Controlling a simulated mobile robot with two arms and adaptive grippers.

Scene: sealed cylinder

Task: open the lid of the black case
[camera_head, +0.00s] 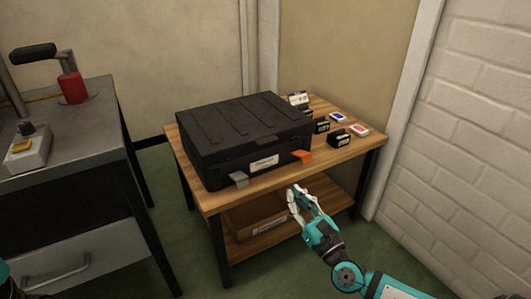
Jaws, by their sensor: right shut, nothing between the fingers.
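The black case (246,137) lies on the wooden table with its lid down. Its front face has a white label, a grey latch (239,180) at the left and an orange latch (302,157) at the right. Both latches stick out from the front. My right gripper (296,200) is in front of the table's front edge, below and apart from the orange latch. It is shut and empty. My left gripper is not in view; only a bit of teal shows at the lower left corner.
The wooden table (345,160) carries several small black, blue and red items right of the case. A cardboard box (255,217) sits on its lower shelf. A grey workbench (85,140) with a drawer stands at left. A white brick wall (470,150) is close on the right.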

